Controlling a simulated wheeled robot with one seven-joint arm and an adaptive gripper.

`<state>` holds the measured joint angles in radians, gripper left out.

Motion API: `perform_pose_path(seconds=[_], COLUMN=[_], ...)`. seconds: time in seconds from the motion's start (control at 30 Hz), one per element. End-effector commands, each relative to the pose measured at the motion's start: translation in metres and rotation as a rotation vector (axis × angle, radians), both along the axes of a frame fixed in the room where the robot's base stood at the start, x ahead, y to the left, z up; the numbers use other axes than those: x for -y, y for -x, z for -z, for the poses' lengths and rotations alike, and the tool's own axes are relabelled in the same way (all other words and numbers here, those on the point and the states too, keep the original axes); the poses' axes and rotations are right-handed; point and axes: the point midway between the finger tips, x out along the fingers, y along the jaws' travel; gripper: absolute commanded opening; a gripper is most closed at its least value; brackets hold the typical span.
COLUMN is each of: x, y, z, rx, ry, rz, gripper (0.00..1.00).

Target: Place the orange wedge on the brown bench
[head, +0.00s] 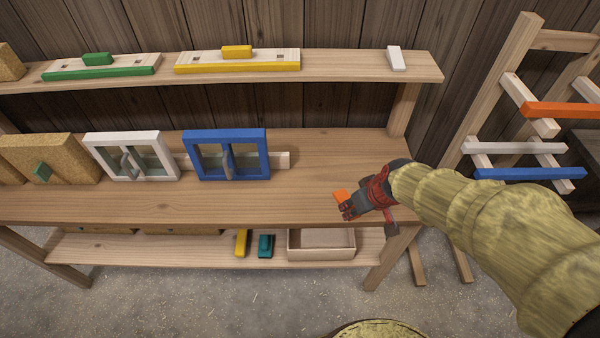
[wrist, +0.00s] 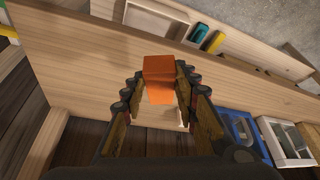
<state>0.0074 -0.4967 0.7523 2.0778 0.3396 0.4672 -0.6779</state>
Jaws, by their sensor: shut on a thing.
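The orange wedge (wrist: 160,70) sits between the fingers of my gripper (wrist: 160,85) in the wrist view. In the head view only a small part of the orange wedge (head: 341,195) shows past my gripper (head: 348,209). My gripper is shut on it. The brown bench (head: 300,204) is a long wooden workbench. My gripper is over the right part of its top, near the front edge. An orange patch shows on the wood below the wedge in the wrist view. I cannot tell whether the wedge touches the bench top.
A blue window frame (head: 226,155), a white one (head: 131,157) and tan blocks (head: 50,158) stand on the bench to the left. An open box (head: 320,253) and yellow and teal pieces lie on the lower shelf. The bench top around my gripper is clear. A rack (head: 497,100) stands right.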

Motion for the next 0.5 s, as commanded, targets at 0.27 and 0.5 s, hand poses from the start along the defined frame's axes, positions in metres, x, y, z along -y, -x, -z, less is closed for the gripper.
perform_pose_path(seconds=[0.27, 0.5], x=[0.007, 0.019], y=[-0.031, -0.082], z=[0.017, 0.04], rx=[-0.004, -0.002], ry=[-0.001, -0.001], rz=[0.002, 0.001], gripper=[0.05, 0.05])
